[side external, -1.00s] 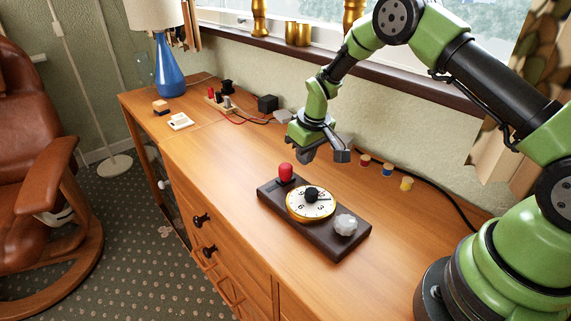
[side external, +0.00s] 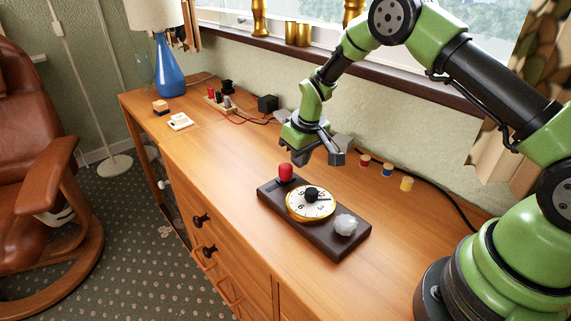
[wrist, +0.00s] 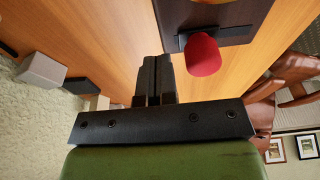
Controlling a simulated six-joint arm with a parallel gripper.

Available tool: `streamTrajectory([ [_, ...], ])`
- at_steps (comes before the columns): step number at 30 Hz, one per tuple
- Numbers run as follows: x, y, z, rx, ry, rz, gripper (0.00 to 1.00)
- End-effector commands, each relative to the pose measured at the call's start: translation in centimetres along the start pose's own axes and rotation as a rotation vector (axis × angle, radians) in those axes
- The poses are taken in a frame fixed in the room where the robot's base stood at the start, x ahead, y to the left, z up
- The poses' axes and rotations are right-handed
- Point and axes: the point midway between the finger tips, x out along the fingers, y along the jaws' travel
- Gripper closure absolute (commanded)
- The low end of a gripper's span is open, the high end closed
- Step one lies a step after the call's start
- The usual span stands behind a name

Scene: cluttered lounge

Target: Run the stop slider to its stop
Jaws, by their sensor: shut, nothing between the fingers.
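The stop slider is a red knob (side external: 286,172) standing at the far-left end of a dark board (side external: 343,254). The same red knob (wrist: 202,54) shows close up in the wrist view, by the board's edge (wrist: 225,14). A white dial with a black centre knob (side external: 302,211) sits mid-board, and a pale faceted knob (side external: 345,224) sits at the near-right end. My gripper (side external: 336,157) is shut and empty, above the desk behind and to the right of the red knob, apart from it. Its closed fingers (wrist: 154,78) also show in the wrist view.
The wooden desk (side external: 215,165) is clear to the left of the board. Several small coloured spools (side external: 388,170) lie behind the board, with a black cable near the wall. Blocks and wires (side external: 268,104) sit toward the back. A blue lamp (side external: 169,70) stands at the far left.

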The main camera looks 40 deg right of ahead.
Motion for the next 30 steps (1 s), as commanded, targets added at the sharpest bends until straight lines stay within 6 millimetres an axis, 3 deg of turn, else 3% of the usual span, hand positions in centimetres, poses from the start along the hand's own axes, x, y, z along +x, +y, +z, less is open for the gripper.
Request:
streamTrajectory([
  [30, 0.0, -3.1, 0.0, -0.002, 0.001, 0.000, 1.00],
])
